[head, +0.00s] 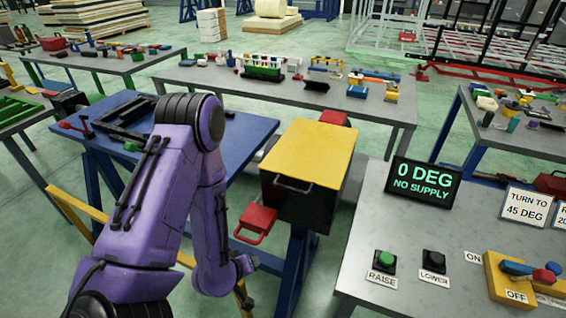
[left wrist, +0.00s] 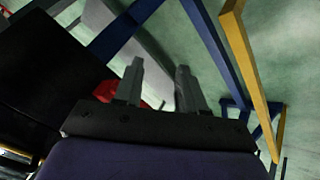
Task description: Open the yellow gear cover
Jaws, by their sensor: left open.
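The yellow gear cover (head: 310,152) is the flat yellow top of a dark box and looks closed. A grey bar handle (head: 293,185) is on its front edge. A red handle-like piece (head: 256,222) sticks out low at the box's left front. In the head view my purple left arm is bent down left of the box, and its fingertips are hidden. In the left wrist view my left gripper (left wrist: 160,66) is open with nothing between its fingers. A red part (left wrist: 106,90) shows behind the left finger. My right gripper is not in view.
A blue-topped table (head: 245,140) with black parts is behind my arm. A grey console (head: 380,235) at right holds a display (head: 423,184) reading "0 DEG NO SUPPLY", RAISE and LOWER buttons, and an ON/OFF lever block (head: 515,278). A yellow bar (left wrist: 250,70) and blue legs show in the wrist view.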

